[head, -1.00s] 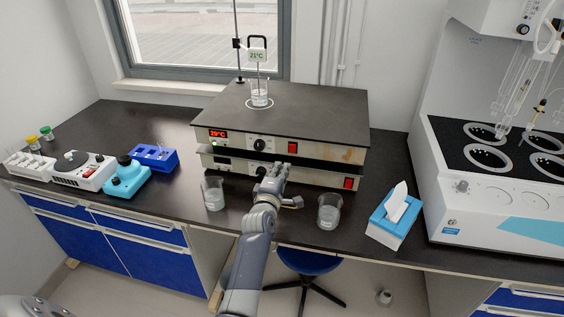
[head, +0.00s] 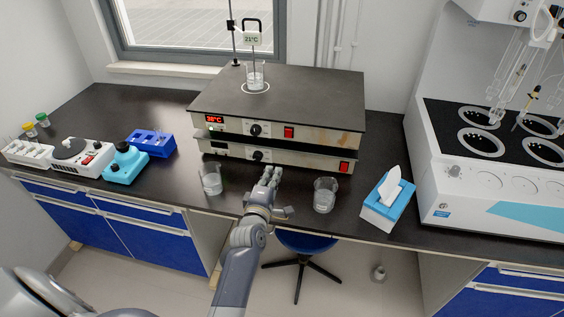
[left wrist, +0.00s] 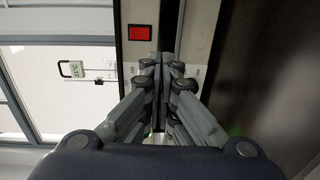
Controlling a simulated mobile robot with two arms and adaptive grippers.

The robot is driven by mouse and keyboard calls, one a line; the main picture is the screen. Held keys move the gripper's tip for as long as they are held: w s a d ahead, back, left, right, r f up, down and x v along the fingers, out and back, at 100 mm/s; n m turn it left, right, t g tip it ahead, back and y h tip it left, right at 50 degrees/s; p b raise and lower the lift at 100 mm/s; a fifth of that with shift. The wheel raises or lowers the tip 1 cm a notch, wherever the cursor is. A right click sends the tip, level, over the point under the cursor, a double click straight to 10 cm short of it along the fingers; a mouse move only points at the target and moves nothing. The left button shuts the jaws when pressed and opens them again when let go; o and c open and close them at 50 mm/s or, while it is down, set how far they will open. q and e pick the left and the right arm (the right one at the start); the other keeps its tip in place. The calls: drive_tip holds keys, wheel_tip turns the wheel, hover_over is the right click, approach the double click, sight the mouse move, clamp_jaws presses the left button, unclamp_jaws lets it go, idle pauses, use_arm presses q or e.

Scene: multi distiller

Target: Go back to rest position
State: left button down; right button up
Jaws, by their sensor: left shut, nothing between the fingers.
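My left gripper (head: 271,176) is shut and empty, over the bench's front part between two glass beakers. It is in front of the stacked hot plates and apart from them. In the left wrist view the closed fingers (left wrist: 163,65) point toward a hot plate front with a red switch (left wrist: 140,33). The upper hot plate (head: 300,95) carries a beaker (head: 256,80) with a thermometer probe in it, and its red display (head: 214,119) is lit. My right gripper does not show.
The left beaker (head: 211,184) and the right beaker (head: 324,198) stand close on either side of my gripper. A blue tissue box (head: 385,215) and a white distiller (head: 490,190) are to the right. A blue rack (head: 152,143) and small devices stand left. A stool (head: 303,242) is below.

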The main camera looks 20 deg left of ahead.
use_arm(q)
drive_tip(key=s+d+f+m+g+h, duration=0.2)
drive_tip(key=s+d+f+m+g, duration=0.15)
drive_tip(key=s+m, duration=0.3)
drive_tip(key=s+d+f+m+g+h, duration=0.2)
drive_tip(key=s+d+f+m+g, duration=0.15)
drive_tip(key=s+m, duration=0.3)
drive_tip(key=s+d+m+g, duration=0.3)
drive_tip(key=s+m+g, duration=0.5)
drive_tip(key=s, duration=1.5)
wheel_tip(320, 180, down, 26)
drive_tip(key=m, duration=0.2)
drive_tip(key=s+a+f, duration=0.3)
drive_tip(key=s+f, duration=1.3)
drive_tip(key=s, duration=0.2)
drive_tip(key=shift+f+g, duration=0.3)
drive_tip(key=shift+g, duration=0.1)
